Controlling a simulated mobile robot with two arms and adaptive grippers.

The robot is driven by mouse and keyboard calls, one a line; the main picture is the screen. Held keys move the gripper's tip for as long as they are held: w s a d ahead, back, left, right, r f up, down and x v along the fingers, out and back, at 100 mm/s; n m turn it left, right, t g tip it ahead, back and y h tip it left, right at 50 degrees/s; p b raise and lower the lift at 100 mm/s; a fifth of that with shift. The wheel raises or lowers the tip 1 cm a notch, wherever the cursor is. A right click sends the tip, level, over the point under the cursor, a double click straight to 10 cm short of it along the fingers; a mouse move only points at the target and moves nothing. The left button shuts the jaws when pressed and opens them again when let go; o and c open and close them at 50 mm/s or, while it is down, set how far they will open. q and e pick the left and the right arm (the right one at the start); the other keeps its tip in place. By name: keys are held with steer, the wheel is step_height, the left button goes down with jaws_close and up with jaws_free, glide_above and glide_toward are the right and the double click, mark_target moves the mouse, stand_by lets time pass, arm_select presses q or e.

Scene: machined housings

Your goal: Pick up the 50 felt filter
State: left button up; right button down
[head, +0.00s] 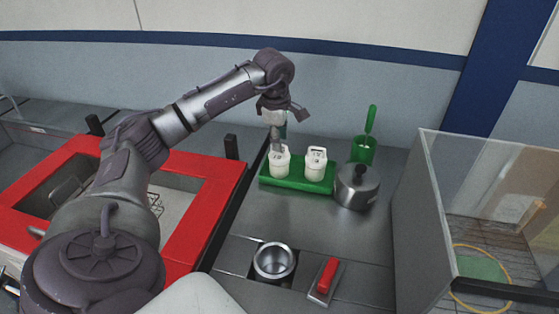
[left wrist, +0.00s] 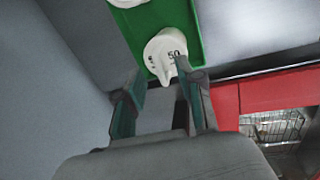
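The white 50 felt filter (head: 279,167) stands in the left place of a green rack (head: 297,185). It also shows in the left wrist view (left wrist: 162,52), with "50" printed on top and a small spout pointing toward the gripper. A second white filter (head: 315,162) stands in the rack to its right. My left gripper (head: 277,138) is pointing down just above the 50 filter. In the left wrist view its two fingers (left wrist: 157,90) are apart with nothing between them. One fingertip overlaps the filter's edge; I cannot tell whether they touch. My right gripper is out of view.
A metal pot with a lid (head: 356,187) and a green holder (head: 364,150) stand right of the rack. A metal cup (head: 273,262) and a red-handled switch (head: 327,275) are in front. A red-framed basin (head: 215,200) is left; a clear-walled box (head: 425,220) is right.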

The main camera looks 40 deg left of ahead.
mark_target(279, 159)
arm_select(q)
steer(key=f, duration=0.3)
steer(key=shift+w+a+f, duration=0.1)
steer(key=shift+w+a, duration=0.2)
jaws_close()
